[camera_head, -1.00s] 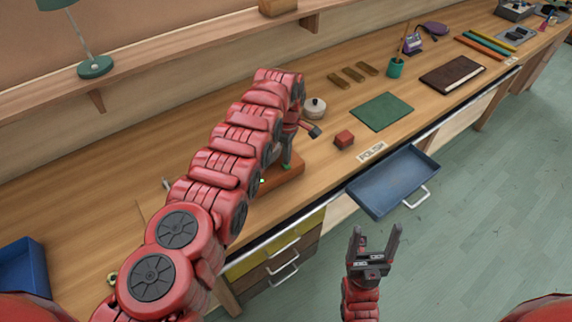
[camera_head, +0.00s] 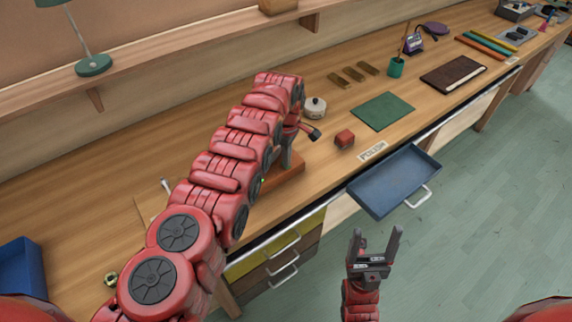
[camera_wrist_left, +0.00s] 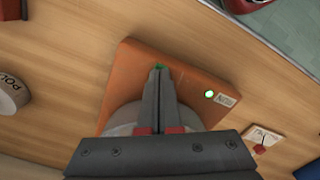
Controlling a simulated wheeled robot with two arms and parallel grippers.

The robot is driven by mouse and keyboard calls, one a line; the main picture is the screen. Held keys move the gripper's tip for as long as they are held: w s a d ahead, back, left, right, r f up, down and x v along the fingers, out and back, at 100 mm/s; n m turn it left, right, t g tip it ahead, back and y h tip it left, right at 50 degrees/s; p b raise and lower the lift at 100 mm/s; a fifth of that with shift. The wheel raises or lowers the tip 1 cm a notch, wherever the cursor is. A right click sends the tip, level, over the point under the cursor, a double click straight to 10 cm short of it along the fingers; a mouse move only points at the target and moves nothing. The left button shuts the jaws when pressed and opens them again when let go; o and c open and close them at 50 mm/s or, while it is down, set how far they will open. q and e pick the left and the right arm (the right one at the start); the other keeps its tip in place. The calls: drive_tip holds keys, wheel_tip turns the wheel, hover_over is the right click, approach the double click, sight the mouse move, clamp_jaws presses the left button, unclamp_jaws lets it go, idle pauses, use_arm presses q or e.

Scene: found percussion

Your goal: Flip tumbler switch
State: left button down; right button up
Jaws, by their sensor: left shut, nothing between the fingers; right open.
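An orange-brown block (camera_head: 285,188) stands on the bench, partly behind my left arm. In the left wrist view the block (camera_wrist_left: 194,82) carries a pale round part, a lit green lamp (camera_wrist_left: 209,94) and a small label. My right gripper (camera_head: 378,236) is open and empty, in front of the bench.
An open blue drawer (camera_head: 397,184) juts from the bench front. A blue bin (camera_head: 22,268) is at the left.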

use_arm(q)
drive_tip(key=shift+s+f+b, duration=0.1)
drive_tip(key=shift+f+b, duration=0.2)
drive_tip(key=shift+f, duration=0.1)
drive_tip(key=shift+r+p, duration=0.9)
drive_tip(key=shift+p, duration=0.1)
wheel_tip(320, 180, up, 2)
drive_tip(key=shift+r+p, duration=0.25)
drive_tip(key=shift+p, duration=0.85)
wheel_tip(320, 180, up, 3)
drive_tip(key=p, duration=0.2)
drive_tip(key=shift+p, duration=0.4)
drive_tip(key=shift+f, duration=0.1)
drive_tip(key=shift+f, duration=0.1)
